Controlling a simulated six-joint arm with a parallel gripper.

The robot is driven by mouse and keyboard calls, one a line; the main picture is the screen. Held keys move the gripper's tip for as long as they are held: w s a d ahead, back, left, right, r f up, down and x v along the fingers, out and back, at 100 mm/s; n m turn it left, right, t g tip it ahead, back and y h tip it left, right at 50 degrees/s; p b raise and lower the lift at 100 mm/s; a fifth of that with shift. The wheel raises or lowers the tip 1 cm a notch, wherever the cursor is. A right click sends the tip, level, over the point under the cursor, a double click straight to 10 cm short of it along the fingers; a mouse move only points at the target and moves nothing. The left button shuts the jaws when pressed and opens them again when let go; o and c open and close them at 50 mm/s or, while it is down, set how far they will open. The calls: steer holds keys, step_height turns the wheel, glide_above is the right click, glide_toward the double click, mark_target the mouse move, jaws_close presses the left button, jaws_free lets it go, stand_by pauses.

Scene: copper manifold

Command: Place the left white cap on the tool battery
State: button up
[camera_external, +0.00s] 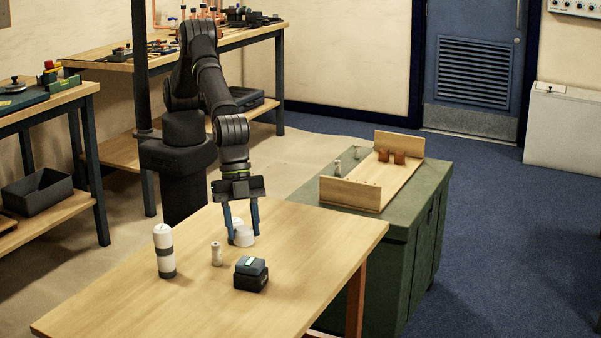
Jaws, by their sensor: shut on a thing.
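My gripper (242,234) points straight down over the wooden table, its two blue fingers on either side of a white cap (244,239). It is shut on this cap, which is at or just above the table top. A second white, rounded shape (237,222) shows partly behind it, between the fingers; I cannot tell whether they touch. The tool battery (251,274), a dark block with a grey-blue top and a pale label, stands on the table in front of my gripper and slightly to the right.
A white bottle with a dark band (163,250) stands upright at the left. A small pale jar (216,254) stands between it and the battery. The table (170,310) is clear at the front. A green cabinet (400,240) bearing a wooden tray (350,193) is behind right.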

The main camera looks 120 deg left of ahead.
steer(key=shift+w+a+f, duration=0.2)
steer(key=shift+w+f, duration=0.2)
steer(key=shift+w, duration=0.15)
steer(key=shift+f, duration=1.9)
steer(key=shift+f, duration=0.15)
steer(key=o, duration=1)
steer(key=shift+c, duration=0.2)
steer(key=v, duration=1.2)
